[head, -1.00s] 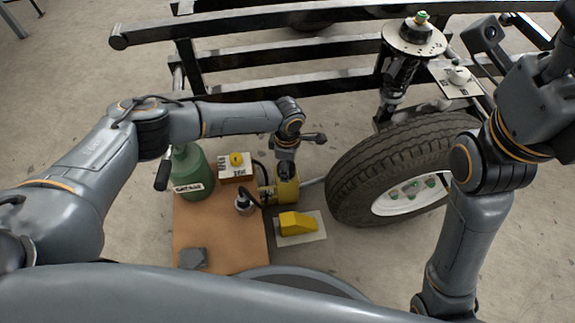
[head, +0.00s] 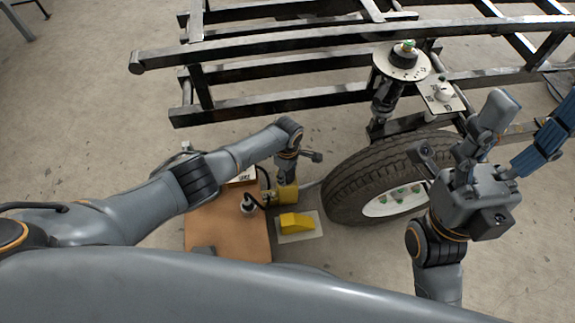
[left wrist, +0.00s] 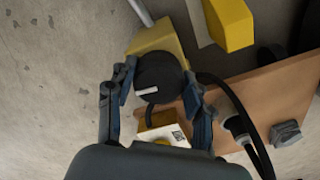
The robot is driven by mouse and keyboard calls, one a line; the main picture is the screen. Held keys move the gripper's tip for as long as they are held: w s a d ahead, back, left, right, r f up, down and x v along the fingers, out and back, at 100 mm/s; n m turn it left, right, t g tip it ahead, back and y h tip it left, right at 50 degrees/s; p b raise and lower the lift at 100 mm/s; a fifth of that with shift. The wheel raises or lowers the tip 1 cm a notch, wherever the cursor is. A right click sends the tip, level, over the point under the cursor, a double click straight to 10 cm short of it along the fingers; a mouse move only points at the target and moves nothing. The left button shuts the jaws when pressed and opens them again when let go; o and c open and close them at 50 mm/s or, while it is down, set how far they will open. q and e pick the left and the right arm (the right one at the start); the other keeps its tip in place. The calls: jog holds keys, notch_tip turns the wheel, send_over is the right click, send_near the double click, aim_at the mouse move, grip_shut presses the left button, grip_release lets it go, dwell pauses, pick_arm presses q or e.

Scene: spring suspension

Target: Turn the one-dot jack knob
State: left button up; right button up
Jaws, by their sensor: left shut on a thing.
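The jack's black knob (left wrist: 160,77) has a white pointer line and sits on a yellow jack body (left wrist: 165,35) in the left wrist view. My left gripper (left wrist: 160,95) is shut on this knob, one finger on each side. In the head view my left gripper (head: 288,178) points down over the yellow jack body (head: 287,196) and hides the knob. I cannot make out a dot mark on it. My right gripper (head: 522,120) is at the right, fingers spread apart and empty, away from the jack.
A brown board (head: 228,228) lies beside the jack, with a yellow wedge (head: 295,222) on a pale plate. The tyre (head: 350,180) stands close right of the jack. The black frame (head: 270,103), dial plate (head: 402,62) and white-knob plate (head: 442,94) are behind.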

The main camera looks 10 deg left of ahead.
pick_arm(q)
jog(key=shift+s+d+r+m+p, duration=0.15)
jog(key=shift+s+m+p, duration=0.05)
jog(key=shift+m+p, duration=0.55)
jog(key=shift+m, duration=0.55)
jog(key=m, duration=0.3)
jog(key=shift+f+m, duration=0.2)
jog(key=shift+m, duration=0.2)
jog(key=m, duration=0.4)
jog(key=shift+s, duration=0.1)
jog(key=m, duration=0.5)
jog(key=shift+a+p, duration=0.25)
jog(key=shift+p, duration=0.05)
jog(key=m, duration=0.3)
jog(key=shift+m, duration=0.3)
jog(key=m, duration=0.3)
jog(key=shift+a+m, duration=0.1)
jog(key=shift+m, duration=0.2)
jog(key=m, duration=0.3)
jog(key=shift+m, duration=0.3)
jog(key=shift+w+a+m, duration=0.1)
jog(key=shift+w+m, duration=0.1)
jog(key=shift+m, duration=1.9)
